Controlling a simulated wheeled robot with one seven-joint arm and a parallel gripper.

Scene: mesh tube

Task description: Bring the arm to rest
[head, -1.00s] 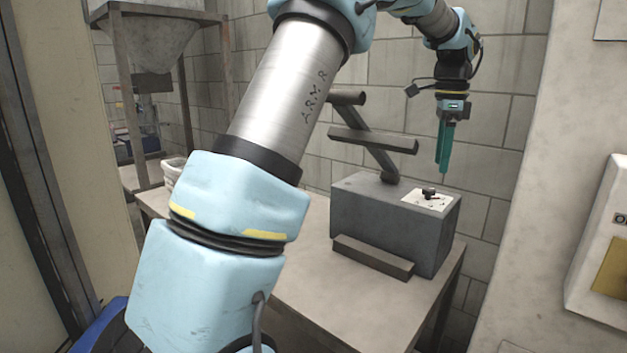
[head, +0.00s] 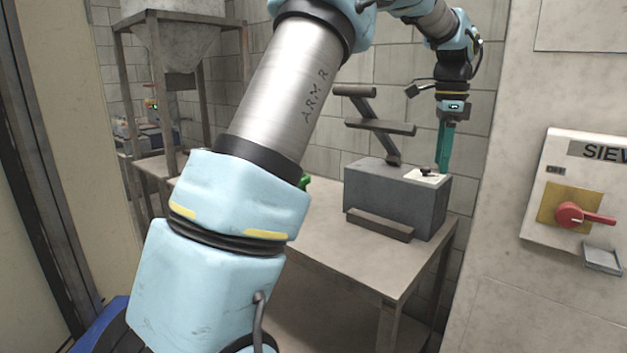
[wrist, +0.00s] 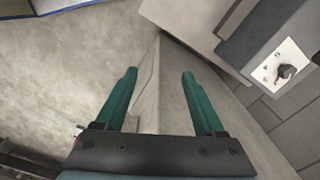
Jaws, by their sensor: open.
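My gripper (head: 444,147) hangs at the end of my arm at the upper right of the head view, its teal fingers pointing down. In the head view it overlaps the right end of the grey box machine. In the wrist view my gripper (wrist: 158,75) has its two teal fingers spread wide with nothing between them. The edge of a pale surface and the floor show beyond the fingers. My arm crosses the middle of the head view and hides part of the table.
The grey box machine (head: 385,200) with a small black knob stands on a table (head: 345,255). A wall panel with a red switch handle (head: 572,215) is at right. A hopper on a frame (head: 170,40) stands at left. Something green (head: 304,182) shows behind my arm.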

